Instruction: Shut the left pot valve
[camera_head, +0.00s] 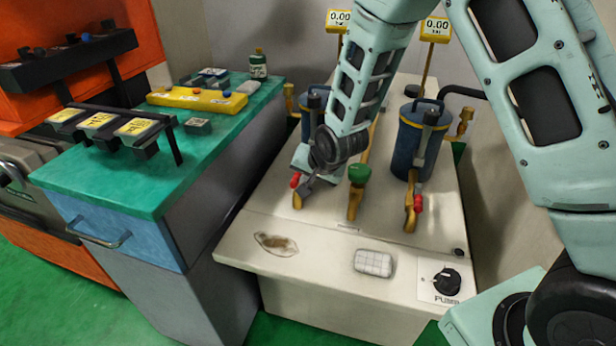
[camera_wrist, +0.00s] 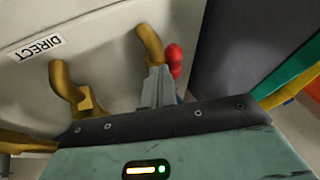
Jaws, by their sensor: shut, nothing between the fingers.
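The left pot valve shows its red handle (camera_head: 295,180) beside a brass spout (camera_head: 298,201) on the pale bench, left of centre. My gripper (camera_head: 306,190) is shut and empty, right beside the red handle. In the wrist view the closed fingertips (camera_wrist: 157,82) lie just below the brass spout (camera_wrist: 149,45), with the red handle (camera_wrist: 175,58) close on their right. I cannot tell whether they touch. The left pot (camera_head: 306,122) is mostly hidden behind my arm. The handle's lower part is hidden by the fingers in the wrist view.
The blue right pot (camera_head: 409,150) has its own red handle (camera_head: 418,203). A green knob (camera_head: 359,173) on a brass valve stands between the pots. A teal-topped cabinet (camera_head: 150,180) stands left. The bench front (camera_head: 325,235) has a rag, a white block and a pump dial (camera_head: 447,281).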

